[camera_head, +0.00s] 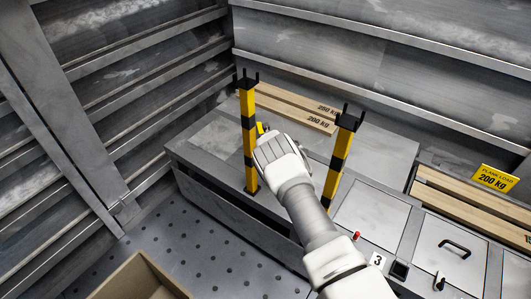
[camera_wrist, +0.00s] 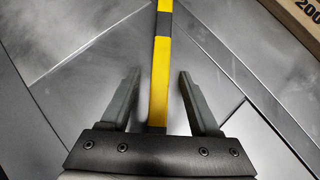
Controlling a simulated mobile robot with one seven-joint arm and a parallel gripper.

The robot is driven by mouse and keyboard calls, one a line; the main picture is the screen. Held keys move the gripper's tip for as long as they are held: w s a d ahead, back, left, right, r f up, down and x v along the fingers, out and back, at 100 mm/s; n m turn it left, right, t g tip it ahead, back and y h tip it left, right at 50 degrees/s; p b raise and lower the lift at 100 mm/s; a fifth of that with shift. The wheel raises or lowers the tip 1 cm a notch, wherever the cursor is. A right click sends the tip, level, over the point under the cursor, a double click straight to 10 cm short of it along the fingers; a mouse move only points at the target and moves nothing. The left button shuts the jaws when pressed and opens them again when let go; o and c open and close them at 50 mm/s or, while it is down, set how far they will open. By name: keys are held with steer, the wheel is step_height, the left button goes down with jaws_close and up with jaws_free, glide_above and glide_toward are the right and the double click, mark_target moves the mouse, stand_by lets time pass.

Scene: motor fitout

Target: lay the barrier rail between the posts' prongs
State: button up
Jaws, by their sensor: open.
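Two upright yellow-and-black posts stand on the grey bench, the left post (camera_head: 248,135) and the right post (camera_head: 340,155). Each has a pair of dark prongs on top. My gripper (camera_head: 266,134) is between the posts, nearer the left one, and hides much of what is below it. A short yellow piece, apparently the barrier rail (camera_head: 260,127), shows just past it. In the wrist view my gripper (camera_wrist: 159,72) is open, with the yellow-and-black rail (camera_wrist: 160,50) running lengthwise between its fingers in the picture. I cannot tell the rail's height between them. Its near end is hidden.
Timber planks (camera_head: 290,106) lie on the bench behind the posts. More planks (camera_head: 470,208) lie at the right by a yellow load sign (camera_head: 494,178). Grey hatch panels (camera_head: 372,217) fill the front right. An open cardboard box (camera_head: 135,280) is at the bottom left.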

jaws_close()
stand_by(0.3)
stand_by(0.3)
steer(key=shift+r+p, duration=0.3)
steer(key=shift+r, duration=0.2)
step_height(320, 180, up, 4)
steer(key=shift+p, duration=0.95)
steer(key=s+d+r+p, duration=0.2)
steer(key=d+r, duration=0.4)
steer(key=d, duration=0.5)
steer(key=shift+s+p, duration=0.35)
steer(key=shift+s, duration=0.5)
